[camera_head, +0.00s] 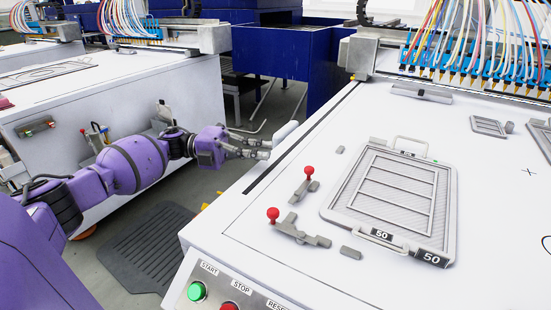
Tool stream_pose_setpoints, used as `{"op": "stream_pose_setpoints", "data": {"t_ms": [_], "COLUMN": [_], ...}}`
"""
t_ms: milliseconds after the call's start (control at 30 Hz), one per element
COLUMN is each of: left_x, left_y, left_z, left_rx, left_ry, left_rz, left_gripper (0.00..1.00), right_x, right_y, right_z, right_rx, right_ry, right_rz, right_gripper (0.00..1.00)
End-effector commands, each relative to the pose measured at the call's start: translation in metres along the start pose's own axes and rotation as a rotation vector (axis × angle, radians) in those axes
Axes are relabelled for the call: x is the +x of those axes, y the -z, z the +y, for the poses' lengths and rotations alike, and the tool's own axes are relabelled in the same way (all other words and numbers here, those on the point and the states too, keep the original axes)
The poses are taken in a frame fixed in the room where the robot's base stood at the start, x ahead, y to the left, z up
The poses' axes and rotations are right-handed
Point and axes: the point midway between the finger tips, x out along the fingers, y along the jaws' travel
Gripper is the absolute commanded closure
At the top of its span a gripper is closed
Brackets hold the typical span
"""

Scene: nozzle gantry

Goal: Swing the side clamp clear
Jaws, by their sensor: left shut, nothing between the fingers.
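Two toggle clamps with red ball handles sit on the white machine table at the left of a grey framed plate (390,195) marked 50. The nearer side clamp (299,233) has its red knob (273,215) standing up and its bar pointing right toward the plate. The farther side clamp (303,190) has its red knob (309,170) up too. My left gripper (268,147) is shut and empty, beside the table's left edge, well apart from both clamps. My right gripper is not in view.
The white table top (255,225) is clear around the clamps. Green and red buttons (197,291) sit on its front panel. A nozzle gantry (478,70) with coloured tubes spans the back right. A dark floor mat (150,245) lies in the aisle. Another white machine (110,85) stands left.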

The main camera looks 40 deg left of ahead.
Motion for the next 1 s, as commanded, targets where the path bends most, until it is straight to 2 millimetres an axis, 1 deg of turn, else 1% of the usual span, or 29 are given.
{"op": "stream_pose_setpoints", "data": {"t_ms": [33, 100, 200, 300, 467, 1000], "left_x": [-0.01, -0.022, -0.034, -0.042, -0.046, -0.045], "left_y": [-0.005, -0.009, -0.014, -0.016, -0.017, -0.017], "left_z": [0.001, 0.001, 0.001, 0.0, -0.001, -0.001], "left_rx": [0.001, 0.001, 0.001, 0.001, 0.001, 0.001], "left_ry": [-0.001, -0.001, 0.0, 0.0, 0.0, 0.0], "left_rz": [-0.004, -0.004, -0.002, 0.0, 0.0, 0.0], "left_gripper": [1.0, 1.0, 1.0, 1.0, 1.0, 1.0], "right_x": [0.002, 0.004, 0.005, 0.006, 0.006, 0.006], "right_y": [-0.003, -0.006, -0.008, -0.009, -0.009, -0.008], "right_z": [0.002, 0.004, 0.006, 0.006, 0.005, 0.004], "right_rx": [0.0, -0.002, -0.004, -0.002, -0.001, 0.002], "right_ry": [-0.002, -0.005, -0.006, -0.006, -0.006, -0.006], "right_rz": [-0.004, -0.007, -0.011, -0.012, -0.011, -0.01], "right_gripper": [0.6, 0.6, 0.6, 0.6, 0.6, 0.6]}}
